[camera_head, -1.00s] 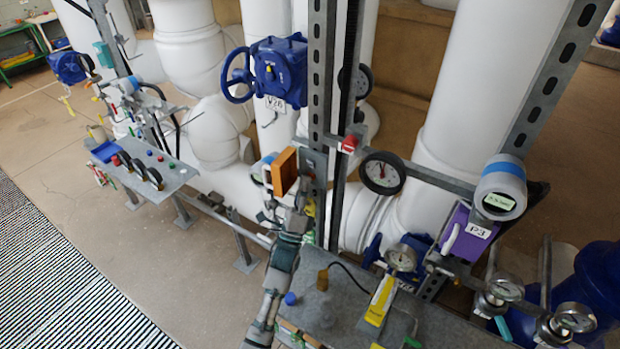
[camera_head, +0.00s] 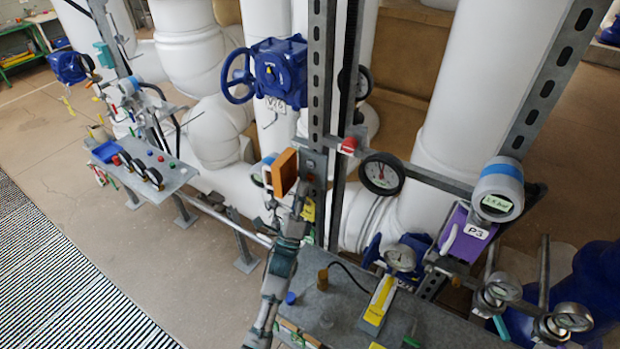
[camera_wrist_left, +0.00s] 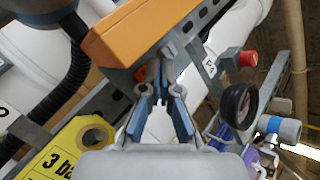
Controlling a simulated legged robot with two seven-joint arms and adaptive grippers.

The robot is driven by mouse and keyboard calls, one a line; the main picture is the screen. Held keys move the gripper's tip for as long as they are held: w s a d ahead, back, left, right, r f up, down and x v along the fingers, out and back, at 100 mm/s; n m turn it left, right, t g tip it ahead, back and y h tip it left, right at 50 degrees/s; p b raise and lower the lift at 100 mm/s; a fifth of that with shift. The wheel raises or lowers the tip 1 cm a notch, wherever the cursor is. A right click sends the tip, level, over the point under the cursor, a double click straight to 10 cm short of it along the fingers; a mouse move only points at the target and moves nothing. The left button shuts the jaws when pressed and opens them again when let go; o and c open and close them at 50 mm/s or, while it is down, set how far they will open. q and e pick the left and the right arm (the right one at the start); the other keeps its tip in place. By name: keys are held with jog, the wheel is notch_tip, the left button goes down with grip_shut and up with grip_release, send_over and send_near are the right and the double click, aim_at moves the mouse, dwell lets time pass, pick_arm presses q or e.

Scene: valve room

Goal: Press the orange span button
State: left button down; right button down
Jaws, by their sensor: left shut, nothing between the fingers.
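An orange box (camera_head: 285,172) is fixed to the upright metal post in the head view. It fills the top of the left wrist view (camera_wrist_left: 150,32). My left gripper (camera_head: 302,192) reaches up from below, just beside the box's lower right side. In the left wrist view its blue fingers (camera_wrist_left: 161,72) are shut and empty, with the tips close under the box's lower edge. A small reddish part shows by the fingertips, partly hidden. I cannot tell whether it is the span button or whether the tips touch it. My right gripper is not in view.
A round gauge (camera_head: 382,173) and a red knob (camera_head: 348,145) sit right of the post. A yellow tag (camera_wrist_left: 62,155) hangs at lower left in the wrist view. A grey bench (camera_head: 335,300) lies below my arm. A purple P3 unit (camera_head: 465,233) stands at right.

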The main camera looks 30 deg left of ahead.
pick_arm(q)
jog(key=s+p, duration=0.1)
jog(key=s, duration=0.4)
jog(key=shift+a, duration=0.2)
dwell(0.9)
